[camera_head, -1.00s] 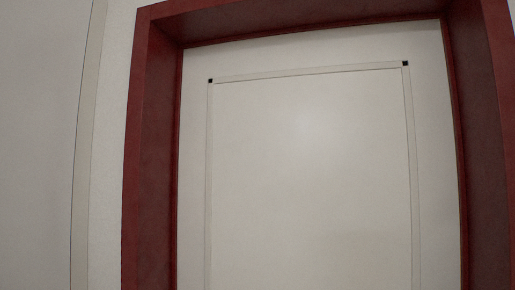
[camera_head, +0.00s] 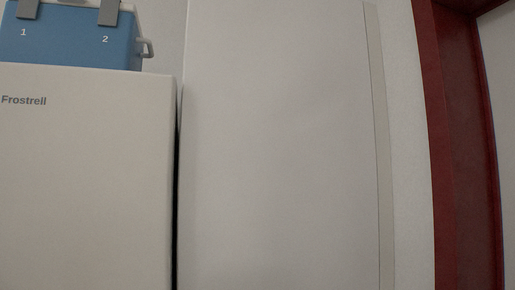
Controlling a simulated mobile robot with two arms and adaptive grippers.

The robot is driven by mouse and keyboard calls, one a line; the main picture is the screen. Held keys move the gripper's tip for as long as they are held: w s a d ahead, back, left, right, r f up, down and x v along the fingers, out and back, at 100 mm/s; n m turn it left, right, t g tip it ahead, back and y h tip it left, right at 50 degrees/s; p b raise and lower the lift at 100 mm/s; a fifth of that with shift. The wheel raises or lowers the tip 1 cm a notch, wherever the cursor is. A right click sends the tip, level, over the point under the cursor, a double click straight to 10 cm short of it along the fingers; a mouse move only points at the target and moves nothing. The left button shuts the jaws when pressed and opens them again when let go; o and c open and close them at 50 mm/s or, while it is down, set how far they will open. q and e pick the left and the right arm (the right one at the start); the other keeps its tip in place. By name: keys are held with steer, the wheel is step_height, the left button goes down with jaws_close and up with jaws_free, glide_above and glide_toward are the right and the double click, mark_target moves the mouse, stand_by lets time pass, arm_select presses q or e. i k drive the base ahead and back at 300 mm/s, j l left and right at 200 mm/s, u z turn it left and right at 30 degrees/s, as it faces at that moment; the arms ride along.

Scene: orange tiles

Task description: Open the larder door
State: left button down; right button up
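A tall plain light-grey panel (camera_head: 280,150) fills the middle of the head view. It looks like the side or front of a tall cabinet, but I cannot tell whether it is the larder door. No handle shows on it. A dark narrow gap runs down its left edge. Neither of my grippers is in view.
A white appliance marked "Frostrell" (camera_head: 85,180) stands at the left. A blue box with grey latches (camera_head: 70,40) sits on top of it. A dark red frame (camera_head: 455,150) stands at the right, past a strip of pale wall (camera_head: 408,150).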

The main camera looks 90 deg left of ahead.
mark_target(278, 186)
steer(key=u, duration=2.55)
